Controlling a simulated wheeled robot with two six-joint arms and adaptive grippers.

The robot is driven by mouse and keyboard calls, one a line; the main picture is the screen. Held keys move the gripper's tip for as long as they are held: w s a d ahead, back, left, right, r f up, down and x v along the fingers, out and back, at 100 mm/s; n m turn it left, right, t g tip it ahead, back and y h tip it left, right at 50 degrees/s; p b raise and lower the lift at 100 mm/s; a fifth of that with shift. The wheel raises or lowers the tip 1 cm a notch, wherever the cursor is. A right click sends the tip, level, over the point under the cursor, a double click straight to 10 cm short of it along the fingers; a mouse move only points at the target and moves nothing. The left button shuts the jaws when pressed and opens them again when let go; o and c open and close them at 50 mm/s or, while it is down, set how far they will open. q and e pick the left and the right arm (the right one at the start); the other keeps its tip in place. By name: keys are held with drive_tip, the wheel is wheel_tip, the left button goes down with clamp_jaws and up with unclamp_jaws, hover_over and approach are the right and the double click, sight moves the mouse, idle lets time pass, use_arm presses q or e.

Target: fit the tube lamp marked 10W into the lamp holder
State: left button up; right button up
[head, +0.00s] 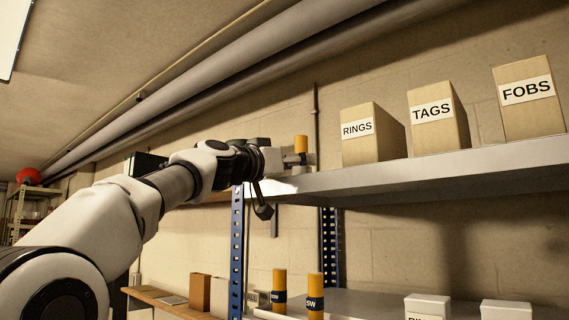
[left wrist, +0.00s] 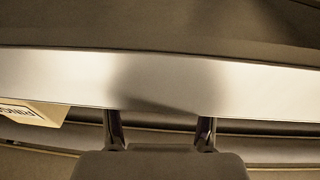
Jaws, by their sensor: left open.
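Two upright orange tubes with dark label bands stand at the lower shelf. The right tube (head: 315,291) has a label ending in "5W"; the left tube's label (head: 279,285) is too small to read. A third orange cylinder (head: 301,145) shows by a grey fitting (head: 308,158) just beyond my left gripper, at the upper shelf's left end; I cannot tell whether this is the lamp holder. My left gripper (left wrist: 159,118) is open, with nothing between its fingers, close to the shelf's pale edge. No 10W mark is legible. My right gripper is not in view.
The upper shelf (head: 420,172) carries boxes marked RINGS (head: 371,135), TAGS (head: 436,120) and FOBS (head: 528,98). White boxes (head: 428,306) stand on the lower shelf. A blue upright post (head: 237,250) stands below my gripper. Pipes (head: 220,75) run above.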

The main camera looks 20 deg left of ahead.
use_arm(q)
drive_tip(key=v, duration=0.6)
drive_tip(key=shift+s, duration=0.25)
drive_tip(key=shift+w, duration=0.15)
drive_tip(key=shift+a, duration=0.1)
